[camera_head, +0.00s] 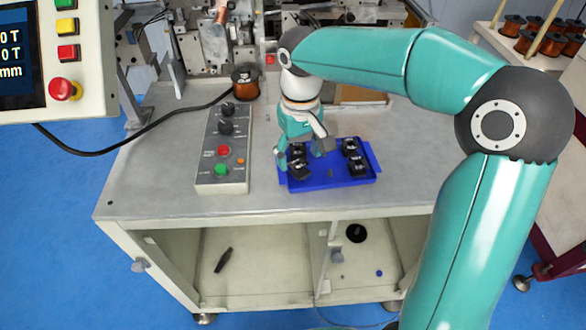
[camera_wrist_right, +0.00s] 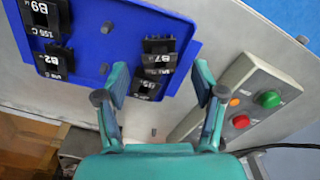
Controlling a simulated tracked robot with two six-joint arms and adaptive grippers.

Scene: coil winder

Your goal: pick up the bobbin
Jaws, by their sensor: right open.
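Several black bobbins sit in a blue tray (camera_head: 331,183) on the bench, in a left and a right pair in the head view. The near left bobbin (camera_head: 298,169) and far left bobbin (camera_head: 298,150) are beside my right gripper (camera_head: 301,156), which points down over the tray's left part, open and empty. In the right wrist view, its two fingers (camera_wrist_right: 157,92) stand apart, with bobbins marked B7 (camera_wrist_right: 158,52) and B5 (camera_wrist_right: 147,86) showing in the gap. Bobbins B9 (camera_wrist_right: 45,15) and B2 (camera_wrist_right: 52,62) are farther left there. My left gripper is out of view.
A grey control box (camera_head: 222,150) with knobs and buttons stands left of the tray. A copper wire spool (camera_head: 245,84) and the winding machine (camera_head: 215,35) are behind it. The bench top (camera_head: 160,185) is clear at the front left. More spools (camera_head: 525,42) stand at the far right.

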